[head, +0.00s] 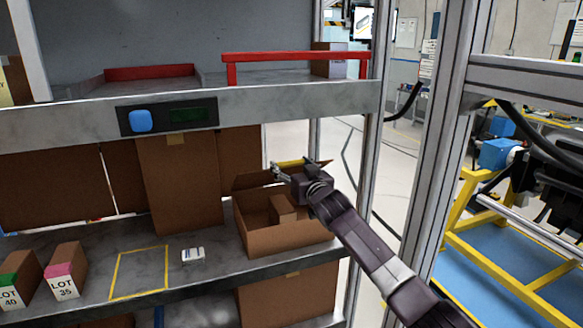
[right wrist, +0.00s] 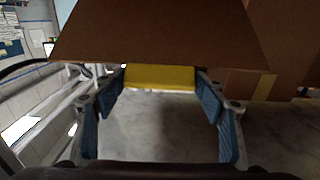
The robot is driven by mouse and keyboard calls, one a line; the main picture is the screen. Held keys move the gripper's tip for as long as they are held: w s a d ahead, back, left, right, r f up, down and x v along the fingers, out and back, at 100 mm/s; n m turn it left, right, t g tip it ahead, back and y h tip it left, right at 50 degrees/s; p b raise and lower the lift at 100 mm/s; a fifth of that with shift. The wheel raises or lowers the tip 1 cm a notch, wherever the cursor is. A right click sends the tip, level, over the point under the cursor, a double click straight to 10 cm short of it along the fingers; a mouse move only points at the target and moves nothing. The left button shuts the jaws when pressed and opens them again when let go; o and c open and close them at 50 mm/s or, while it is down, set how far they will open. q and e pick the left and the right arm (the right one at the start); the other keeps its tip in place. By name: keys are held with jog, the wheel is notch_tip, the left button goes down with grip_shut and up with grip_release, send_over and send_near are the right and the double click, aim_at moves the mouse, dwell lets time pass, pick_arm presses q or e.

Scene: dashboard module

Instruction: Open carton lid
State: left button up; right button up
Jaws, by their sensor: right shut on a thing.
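A brown carton (head: 290,240) stands on the middle shelf with its top open and a smaller brown piece inside. Its lid (head: 252,181) is raised at the back and tilted, and it also shows close up in the right wrist view (right wrist: 160,35). A yellow tab (right wrist: 160,77) sits at the lid's edge. My right gripper (right wrist: 160,85) is shut on the yellow tab, a blue-padded finger at each side. In the head view the right gripper (head: 279,172) is at the lid's edge above the carton. My left gripper is not in view.
A small white item (head: 193,255) and a yellow outlined square (head: 138,273) are on the shelf (head: 220,265) left of the carton. Two lot-labelled boxes stand farther left. A tall brown box (head: 178,185) is behind. A metal post (head: 365,200) stands at right.

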jog(key=shift+r, duration=0.4)
jog(key=o, duration=1.7)
jog(key=shift+s, duration=0.2)
jog(key=shift+f, duration=0.1)
jog(key=shift+f, duration=0.15)
jog(key=shift+d, duration=0.1)
jog(key=shift+v, duration=6)
